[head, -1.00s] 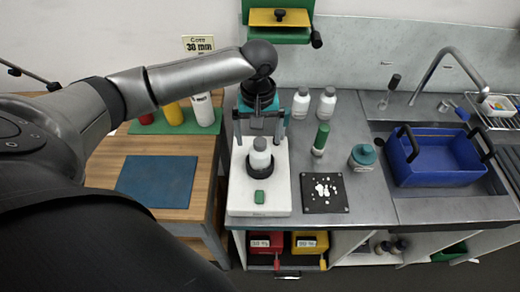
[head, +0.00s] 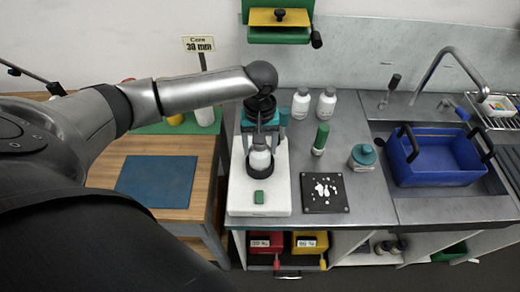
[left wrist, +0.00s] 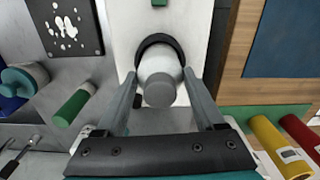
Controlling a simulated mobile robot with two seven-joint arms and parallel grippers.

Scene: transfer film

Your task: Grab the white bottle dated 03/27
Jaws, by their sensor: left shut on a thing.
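A white bottle (head: 260,160) with a grey cap stands upright in a black ring on the white device (head: 238,198). The bottle (left wrist: 160,66) is seen from above in the left wrist view. No date can be read on it. My left gripper (head: 260,142) is right over the device and shut on this bottle, with one finger on each side. The left gripper (left wrist: 161,75) shows the same in the left wrist view. Two more white bottles stand behind on the counter, one on the left (head: 300,103) and one on the right (head: 326,104); their labels are too small to read. My right gripper is not in view.
Right of the device are a green-capped tube (head: 320,140), a teal-lidded jar (head: 362,157) and a black mat (head: 310,202) with white bits. A blue basin (head: 440,165) sits in the sink. A blue mat (head: 158,182) lies on the wooden table.

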